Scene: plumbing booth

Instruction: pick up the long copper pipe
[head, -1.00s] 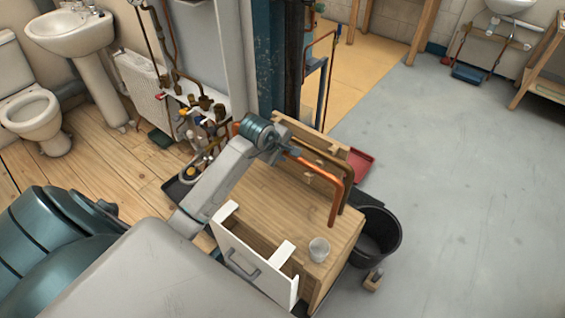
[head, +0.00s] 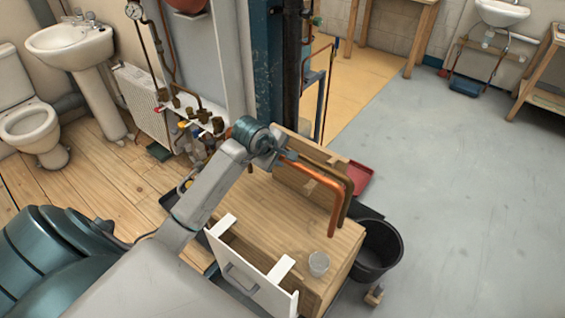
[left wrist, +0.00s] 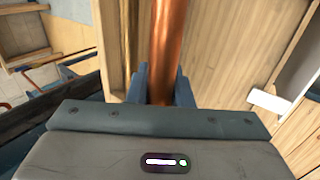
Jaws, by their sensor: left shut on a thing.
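The long copper pipe (head: 325,179) is bright orange and bent down at its right end. It shows above the wooden bench top in the head view. My left gripper (head: 286,158) is shut on the pipe near its left part. In the left wrist view the pipe (left wrist: 168,45) runs up between the two blue fingers (left wrist: 160,85). A darker brown pipe (head: 349,190) lies just behind it, along the wooden back rack. I cannot tell whether the copper pipe's bent end touches the bench. My right gripper is not in view.
A black bucket (head: 378,250) and red tray (head: 358,178) stand to the right. Valves and fittings (head: 200,125) crowd the left. Grey floor is clear at right.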

